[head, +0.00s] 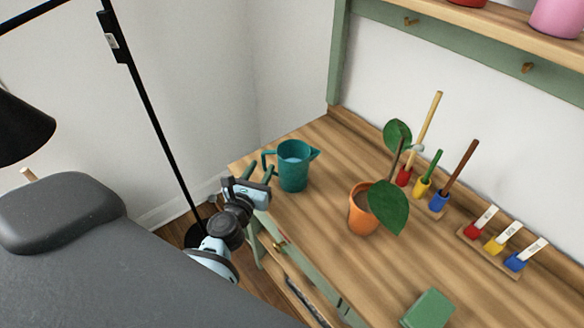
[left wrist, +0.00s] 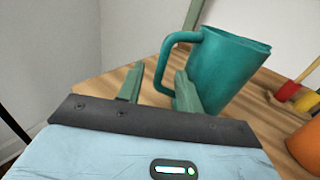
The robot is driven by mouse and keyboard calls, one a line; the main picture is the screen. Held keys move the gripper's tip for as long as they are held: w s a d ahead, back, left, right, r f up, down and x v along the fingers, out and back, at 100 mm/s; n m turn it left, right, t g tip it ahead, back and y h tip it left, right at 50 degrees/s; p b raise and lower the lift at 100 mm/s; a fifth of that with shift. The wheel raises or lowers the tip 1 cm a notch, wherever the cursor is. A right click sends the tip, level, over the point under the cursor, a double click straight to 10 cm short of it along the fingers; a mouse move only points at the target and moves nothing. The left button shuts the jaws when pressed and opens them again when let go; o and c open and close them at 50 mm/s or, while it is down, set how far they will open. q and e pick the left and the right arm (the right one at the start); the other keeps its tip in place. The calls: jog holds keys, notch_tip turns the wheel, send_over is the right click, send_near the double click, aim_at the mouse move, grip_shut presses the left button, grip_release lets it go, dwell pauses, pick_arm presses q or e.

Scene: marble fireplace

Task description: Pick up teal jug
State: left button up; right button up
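The teal jug (head: 293,172) stands upright on the wooden bench top near its left end, its handle turned left toward my left gripper. My left gripper (head: 261,170) is at the bench's left edge, beside the handle. In the left wrist view, the jug (left wrist: 232,72) fills the upper right. My left gripper (left wrist: 158,88) shows there with its two green fingers apart, and the handle appears between them. The right finger overlaps the jug's body in the picture; I cannot tell whether it touches. My right gripper is not in view.
An orange pot with a leafy plant (head: 362,210) stands right of the jug. A green block (head: 428,308) lies in front. A black lamp stand (head: 160,125) rises at left.

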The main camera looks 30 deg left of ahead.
aim_at(294, 156)
pick_arm(q)
jog(key=w, duration=0.5)
jog(key=shift+a, duration=0.4)
jog(key=shift+s, duration=0.1)
grip_shut()
